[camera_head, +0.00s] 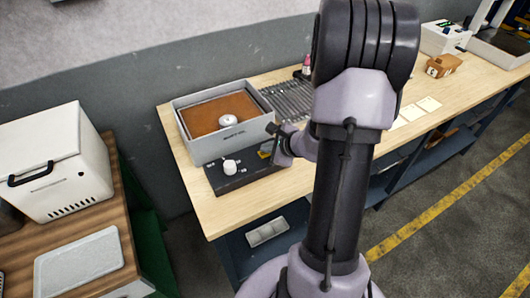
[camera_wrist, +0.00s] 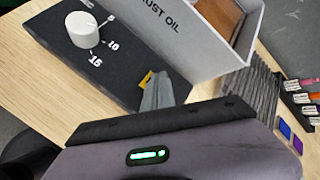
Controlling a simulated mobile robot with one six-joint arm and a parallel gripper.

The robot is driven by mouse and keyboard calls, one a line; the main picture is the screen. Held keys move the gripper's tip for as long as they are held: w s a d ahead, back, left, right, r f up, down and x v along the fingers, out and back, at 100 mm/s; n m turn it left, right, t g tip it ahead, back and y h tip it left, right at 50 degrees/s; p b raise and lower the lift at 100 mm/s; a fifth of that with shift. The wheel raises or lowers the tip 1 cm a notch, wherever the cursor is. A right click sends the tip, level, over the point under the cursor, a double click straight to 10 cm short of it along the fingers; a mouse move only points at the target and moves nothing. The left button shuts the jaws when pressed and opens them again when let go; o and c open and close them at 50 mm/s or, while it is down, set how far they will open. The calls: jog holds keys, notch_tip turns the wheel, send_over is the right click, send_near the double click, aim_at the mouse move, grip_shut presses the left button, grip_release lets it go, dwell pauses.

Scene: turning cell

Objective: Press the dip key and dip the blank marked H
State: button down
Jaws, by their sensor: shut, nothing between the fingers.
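The grey tank (camera_head: 190,143), lettered RUST OIL in the wrist view (camera_wrist: 185,62), holds brown oil (camera_head: 212,108) with a round white thing (camera_head: 229,120) in it. In front of it is a dark control panel (camera_head: 215,181) with a white knob (camera_head: 230,167); the knob (camera_wrist: 83,29) has 10 and 15 marked around it in the wrist view. A yellow patch (camera_wrist: 146,79) on the panel is partly hidden by my gripper (camera_wrist: 157,92). My gripper is shut and empty at the panel's right end; contact cannot be told. I cannot identify a blank marked H.
A ribbed dark rack (camera_head: 288,99) lies right of the tank. Several coloured markers (camera_wrist: 303,97) stand beyond it. Pale cards (camera_head: 428,104) and a brown block (camera_head: 443,65) with an unclear mark lie farther right. A white cabinet (camera_head: 52,165) stands at the left.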

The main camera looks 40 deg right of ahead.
aim_at(267, 155)
dwell(0.3)
jog(key=shift+r+p, duration=0.55)
jog(key=shift+r, duration=0.25)
jog(key=shift+r+p, duration=1.8)
jog(key=shift+r, duration=0.8)
jog(key=shift+f, duration=0.1)
